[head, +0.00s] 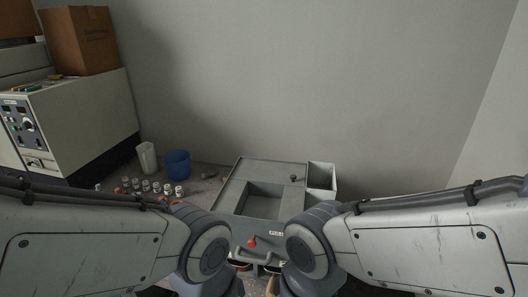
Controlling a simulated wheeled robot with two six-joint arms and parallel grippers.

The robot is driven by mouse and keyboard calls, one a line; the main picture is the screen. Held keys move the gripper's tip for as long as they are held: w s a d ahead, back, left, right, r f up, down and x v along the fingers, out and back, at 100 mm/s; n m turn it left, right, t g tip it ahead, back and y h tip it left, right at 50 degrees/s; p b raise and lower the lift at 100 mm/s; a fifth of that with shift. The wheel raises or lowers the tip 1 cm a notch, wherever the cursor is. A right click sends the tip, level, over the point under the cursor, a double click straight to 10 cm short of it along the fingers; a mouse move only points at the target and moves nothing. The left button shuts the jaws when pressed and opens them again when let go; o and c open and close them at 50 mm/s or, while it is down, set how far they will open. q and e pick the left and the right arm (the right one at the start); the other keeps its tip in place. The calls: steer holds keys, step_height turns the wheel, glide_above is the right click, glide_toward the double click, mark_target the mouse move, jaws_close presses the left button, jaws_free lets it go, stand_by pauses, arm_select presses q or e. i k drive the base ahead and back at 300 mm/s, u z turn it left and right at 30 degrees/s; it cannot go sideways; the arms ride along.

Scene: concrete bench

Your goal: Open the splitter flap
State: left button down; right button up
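A grey box-like unit, which looks like the splitter (232,196), stands low in the middle of the head view. Its top has a square recess (264,201) and a small dark knob (293,178) near the back right. Its front carries a partly covered white label (278,233), a red knob (251,242) and a grey bar handle (262,259). I cannot tell for certain which part is the flap or how it stands. My two arms come in from left and right and hide the unit's lower sides.
An open light bin (322,178) adjoins the unit's right. To the left are a blue cup (177,164), a white cup (146,158) and several small jars (156,187). A control cabinet (80,115) bearing a cardboard box (78,40) stands far left. A bare wall is behind.

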mark_target(252, 169)
steer(key=z, duration=0.6)
steer(key=i, duration=1)
steer(key=u, duration=0.5)
